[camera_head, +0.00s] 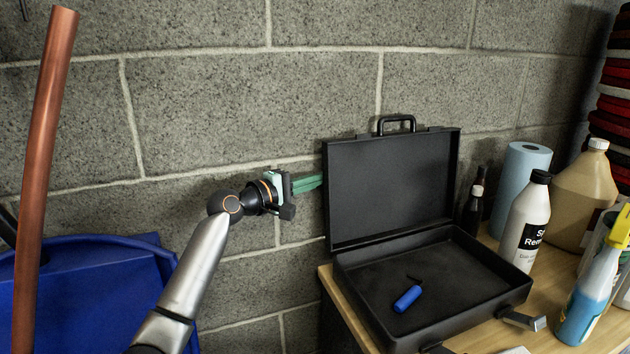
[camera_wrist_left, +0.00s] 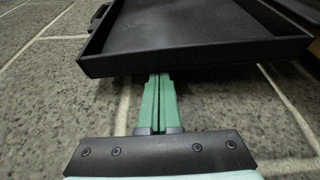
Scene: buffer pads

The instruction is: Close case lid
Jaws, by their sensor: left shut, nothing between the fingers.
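The black case (camera_head: 425,290) stands open on the wooden table, with its lid (camera_head: 392,185) upright and a handle (camera_head: 396,123) on the lid's top edge. A small blue cylinder (camera_head: 407,298) lies in the case's base. My left gripper (camera_head: 320,182) is shut and empty, its green fingers pointing right at the lid's left edge. In the left wrist view the fingertips (camera_wrist_left: 160,78) meet the lid's rim (camera_wrist_left: 190,60) in the picture, and their very ends look hidden behind it. I cannot tell whether they touch it. My right gripper is not in view.
A black-labelled white bottle (camera_head: 527,225), a dark bottle (camera_head: 473,205), a blue paper roll (camera_head: 520,175), a tan jug (camera_head: 582,195) and a spray bottle (camera_head: 590,295) stand right of the case. The wooden table's left edge (camera_head: 345,305) is bare. A blue bin (camera_head: 90,290) is at left.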

